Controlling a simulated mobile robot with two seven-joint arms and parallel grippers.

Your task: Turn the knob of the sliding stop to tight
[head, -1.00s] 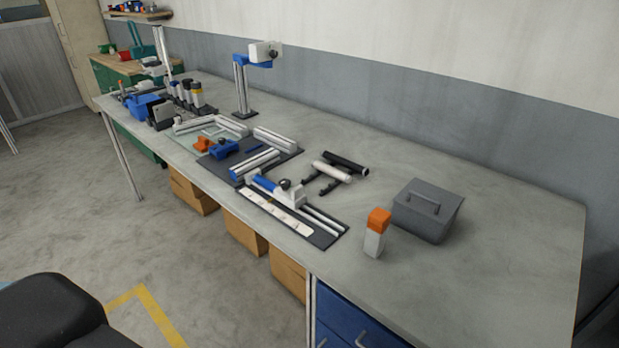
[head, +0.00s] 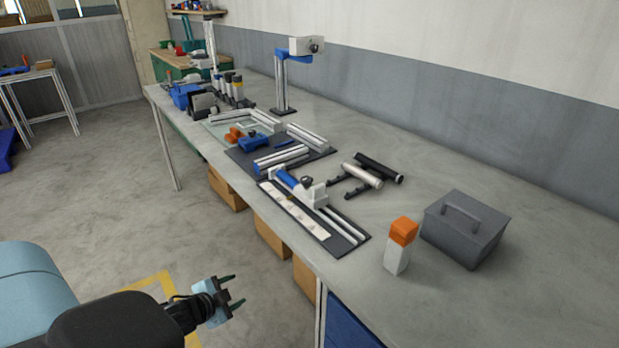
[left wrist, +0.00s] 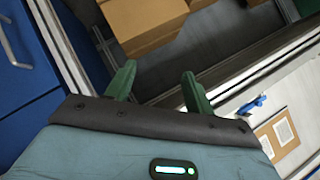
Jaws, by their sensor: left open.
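The sliding stop (head: 315,195) is a pale block on a silver rail, on a dark base plate (head: 347,243) near the table's front edge. A small dark knob (head: 307,182) sits on it; its setting is too small to tell. A blue piece (head: 286,178) lies beside it on the left. My left gripper (head: 233,290) is open and empty, out over the floor in front of the table, well apart from the stop. Its two green fingers (left wrist: 160,85) show spread in the left wrist view with nothing between them. My right gripper is not in view.
A white block with an orange top (head: 396,259) and a grey case (head: 465,231) stand to the right of the stop. White and black tubes on dark holders (head: 361,176) lie behind it. Cardboard boxes (head: 272,238) are under the table.

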